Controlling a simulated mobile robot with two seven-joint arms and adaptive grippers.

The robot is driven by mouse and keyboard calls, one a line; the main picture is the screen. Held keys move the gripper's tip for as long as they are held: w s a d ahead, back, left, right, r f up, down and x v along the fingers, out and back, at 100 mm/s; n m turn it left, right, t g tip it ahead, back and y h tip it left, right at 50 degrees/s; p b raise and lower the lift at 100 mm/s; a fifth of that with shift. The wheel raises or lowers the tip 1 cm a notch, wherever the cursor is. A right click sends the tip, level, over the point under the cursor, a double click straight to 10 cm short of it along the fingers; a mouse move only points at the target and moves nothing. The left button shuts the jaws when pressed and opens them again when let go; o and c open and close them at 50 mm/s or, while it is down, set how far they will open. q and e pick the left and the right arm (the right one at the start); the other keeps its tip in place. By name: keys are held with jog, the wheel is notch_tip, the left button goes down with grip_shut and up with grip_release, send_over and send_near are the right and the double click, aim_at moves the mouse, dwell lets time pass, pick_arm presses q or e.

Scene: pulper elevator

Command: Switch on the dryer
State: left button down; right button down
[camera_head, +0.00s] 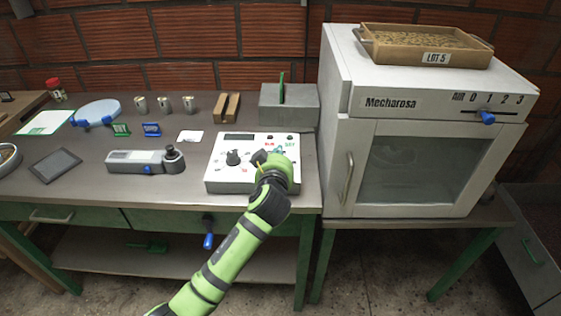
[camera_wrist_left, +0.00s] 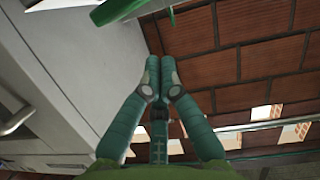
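The dryer is the white cabinet marked "Mecharosa" (camera_head: 435,108) at the right of the head view, with a closed glass door. A blue knob (camera_head: 487,117) sits on its upper front, under the "AIR 0 1 2 3" scale, near the 1. My left gripper (camera_head: 268,157) is over the white control box on the table, well left of that knob. In the left wrist view its two fingertips (camera_wrist_left: 160,72) are together with nothing visible between them. A pale panel with a handle (camera_wrist_left: 17,119) shows left of the fingers there. My right gripper is not seen.
The white control box (camera_head: 219,172) has a black dial and a small display. A wooden tray marked "LOT 5" (camera_head: 394,51) rests on the dryer. A grey scale-like device (camera_head: 134,161) lies further left.

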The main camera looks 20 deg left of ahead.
pick_arm(q)
jog(key=shift+d+f, duration=0.2)
jog(key=shift+f, duration=0.6)
jog(key=shift+d+f, duration=0.15)
jog(key=shift+f, duration=0.65)
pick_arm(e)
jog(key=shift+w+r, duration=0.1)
pick_arm(q)
jog(key=shift+f, duration=0.1)
